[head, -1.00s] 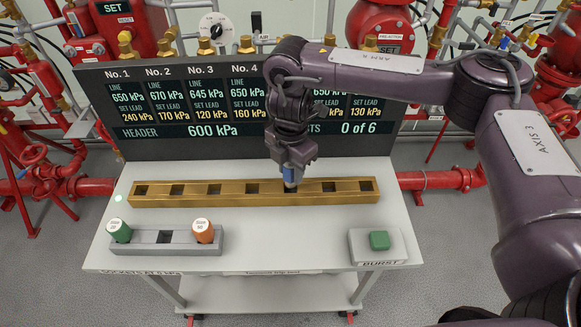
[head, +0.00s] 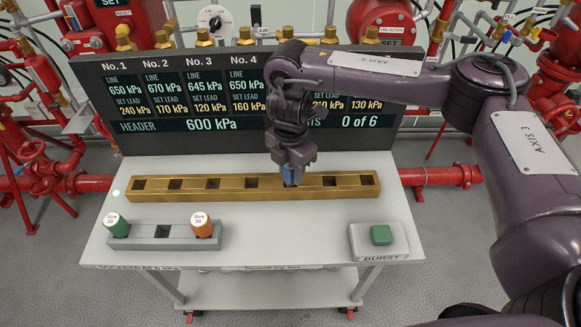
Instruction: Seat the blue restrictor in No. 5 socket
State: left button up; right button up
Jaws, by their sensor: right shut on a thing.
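The blue restrictor (head: 289,177) is in the jaws of my right gripper (head: 291,169), which is shut on it and points down. Only a small part of the restrictor shows below the fingers. It stands upright at the fifth opening from the left in the brass bar (head: 232,188). Its lower end appears to be inside that opening, but the gripper hides how deep. The No. 5 label on the dark display board (head: 190,142) is hidden behind my right arm. My left gripper is out of view.
A grey rack (head: 148,243) at the front left holds a green restrictor (head: 116,226) and an orange one (head: 202,226), with an empty slot between. A green button (head: 381,235) on a box marked BURST is at the right. The bench middle (head: 285,235) is clear.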

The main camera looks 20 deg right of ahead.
jog(key=shift+f+b, duration=0.35)
jog(key=shift+f, duration=0.35)
jog(key=o, duration=1.1)
jog(key=shift+r, duration=0.1)
notch_tip(320, 180, up, 3)
jog(key=p, duration=0.3)
jog(key=shift+r, duration=0.15)
notch_tip(320, 180, up, 5)
jog(key=p, duration=0.5)
jog(key=shift+f, duration=0.25)
